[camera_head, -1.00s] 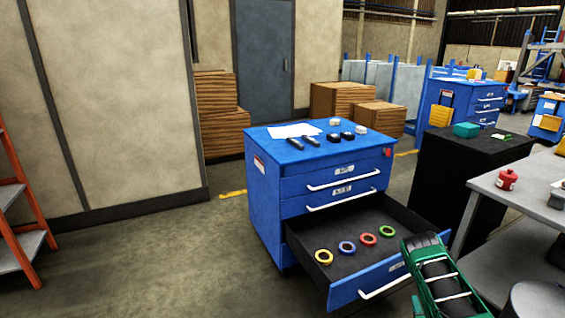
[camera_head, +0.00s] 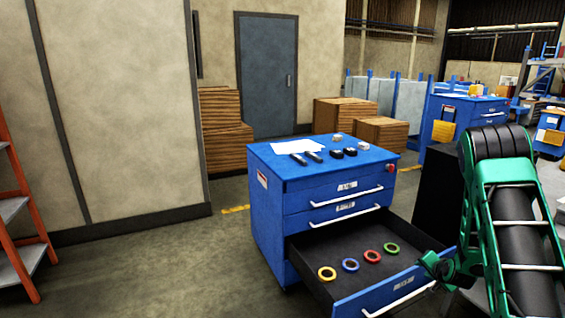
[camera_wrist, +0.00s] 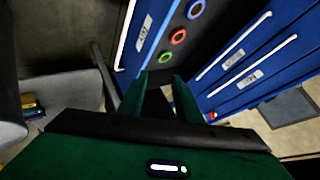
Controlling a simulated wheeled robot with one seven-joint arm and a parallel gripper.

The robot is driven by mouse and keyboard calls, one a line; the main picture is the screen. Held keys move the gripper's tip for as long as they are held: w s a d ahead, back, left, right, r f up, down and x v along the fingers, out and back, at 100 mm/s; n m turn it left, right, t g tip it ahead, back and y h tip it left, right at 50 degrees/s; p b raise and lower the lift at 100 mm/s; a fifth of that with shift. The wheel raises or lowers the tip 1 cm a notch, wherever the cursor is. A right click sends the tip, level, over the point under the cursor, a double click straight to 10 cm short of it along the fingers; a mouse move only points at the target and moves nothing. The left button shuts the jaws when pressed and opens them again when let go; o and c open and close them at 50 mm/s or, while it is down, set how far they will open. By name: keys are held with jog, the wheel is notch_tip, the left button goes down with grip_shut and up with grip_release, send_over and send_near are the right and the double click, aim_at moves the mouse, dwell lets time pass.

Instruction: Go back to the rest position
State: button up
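My gripper (camera_wrist: 160,92) shows in the wrist view with its two green fingers apart and nothing between them. In the head view, my green arm rises at the right, and a small green end part sits by the right corner of the open drawer front. The open drawer (camera_head: 330,250) of the blue cabinet holds a yellow ring (camera_head: 327,273), a blue ring (camera_head: 350,265), a red ring (camera_head: 372,256) and a green ring (camera_head: 391,249). In the wrist view, the blue ring (camera_wrist: 195,9), red ring (camera_wrist: 178,37) and green ring (camera_wrist: 165,57) lie beyond the fingers.
The blue cabinet (camera_head: 268,215) carries a white sheet (camera_head: 298,146) and several small dark items. Cardboard-brown stacks (camera_head: 225,140) stand by the wall. An orange ladder-like rack (camera_head: 20,220) is at far left. The floor left of the cabinet is clear. My arm covers much of the right side.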

jog(key=s+a+r+n+g, duration=0.3)
jog(key=s+r+g, duration=0.2)
jog(key=s+r, duration=1.35)
jog(key=s+a+r+g, duration=0.1)
jog(key=s+a+r, duration=0.1)
jog(key=s, duration=0.7)
jog(key=s+a+r+n+g+y, duration=0.1)
jog(key=s+a+r+g, duration=0.1)
jog(key=s, duration=0.8)
jog(key=s+a+r+n+g+y, duration=0.1)
jog(key=s+a+r, duration=0.2)
jog(key=s, duration=0.7)
jog(key=shift+a+r+g, duration=0.3)
jog(key=shift+a+r, duration=0.1)
jog(key=shift+r, duration=0.5)
jog(key=shift+w+f, duration=0.25)
jog(key=shift+w, duration=0.35)
